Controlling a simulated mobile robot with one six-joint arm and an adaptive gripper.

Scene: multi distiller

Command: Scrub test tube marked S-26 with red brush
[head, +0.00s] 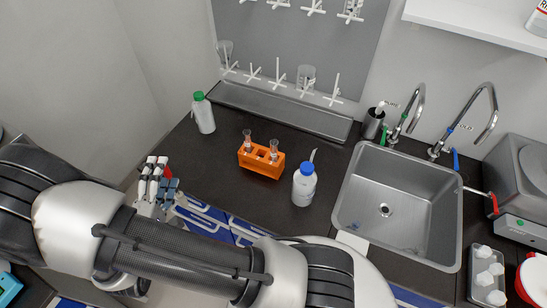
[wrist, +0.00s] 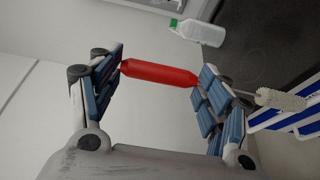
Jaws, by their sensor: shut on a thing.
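The red brush has a red handle (wrist: 158,73) that spans between the pads of my gripper (wrist: 160,82), with a thin wire and white bristles (wrist: 280,98) beyond the right-hand finger. My gripper is shut on this handle. In the head view my gripper (head: 160,184) is at the left, past the counter's front left edge, with a bit of red between its fingers. Two test tubes, one left (head: 247,136) and one right (head: 274,146), stand upright in an orange rack (head: 261,165) on the counter, right of my gripper. Their markings are too small to read.
A green-capped bottle (head: 203,114) stands behind and left of the rack; a blue-capped wash bottle (head: 304,187) stands at its right. The sink (head: 385,215) with two faucets is farther right. A drying rack (head: 286,35) is on the back wall. The counter left of the orange rack is clear.

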